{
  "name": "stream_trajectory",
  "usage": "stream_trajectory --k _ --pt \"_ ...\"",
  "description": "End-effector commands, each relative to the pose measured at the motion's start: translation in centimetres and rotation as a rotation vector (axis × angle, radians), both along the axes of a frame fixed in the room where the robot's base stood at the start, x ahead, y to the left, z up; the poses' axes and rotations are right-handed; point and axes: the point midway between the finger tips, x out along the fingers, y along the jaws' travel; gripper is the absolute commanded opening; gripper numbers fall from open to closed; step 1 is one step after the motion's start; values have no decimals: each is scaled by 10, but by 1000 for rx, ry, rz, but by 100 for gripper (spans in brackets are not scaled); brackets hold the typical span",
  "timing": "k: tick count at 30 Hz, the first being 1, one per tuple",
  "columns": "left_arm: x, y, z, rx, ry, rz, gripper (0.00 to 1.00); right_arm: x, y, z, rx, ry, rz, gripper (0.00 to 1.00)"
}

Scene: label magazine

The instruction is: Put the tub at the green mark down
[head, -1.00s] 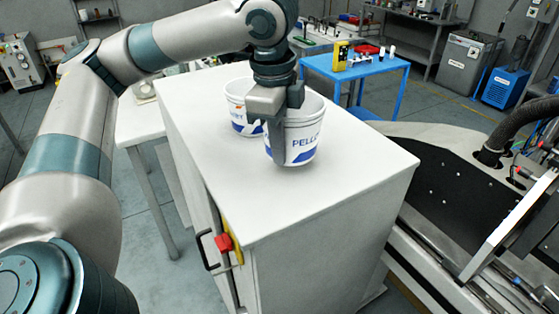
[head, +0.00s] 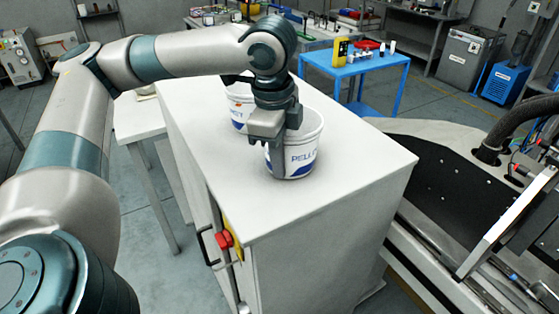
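A white tub (head: 302,160) with a blue band and the printed letters "PELL" is at the cabinet's white top, upright. My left gripper (head: 275,143) comes down over its left rim and is shut on its wall; one finger shows on the outside, the other is hidden. The tub's base looks to be at the surface, but I cannot tell if it fully touches. A second similar tub (head: 238,108) stands behind, partly hidden by my gripper. No green mark shows. My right gripper is not in view.
The white cabinet top (head: 345,205) is clear in front and to the right of the tub. A red knob (head: 224,240) and black handle are on the cabinet's front side. A blue table (head: 362,68) stands behind; a machine with a black panel (head: 460,190) stands right.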

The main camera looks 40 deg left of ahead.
Motion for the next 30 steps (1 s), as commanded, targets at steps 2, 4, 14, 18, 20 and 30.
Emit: stream_trajectory --k 2,4,14,18,20,30 --pt "0 0 0 0 0 0 0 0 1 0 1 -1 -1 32" --pt "0 0 -2 0 1 0 4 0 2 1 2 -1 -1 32" --pt "0 0 -1 0 0 0 20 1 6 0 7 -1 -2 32" --pt "0 0 0 0 -1 0 20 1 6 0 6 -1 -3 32" --pt "0 0 2 0 -2 1 20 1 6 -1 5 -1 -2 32" --pt "-3 0 45 -1 -4 0 20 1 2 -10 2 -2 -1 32"
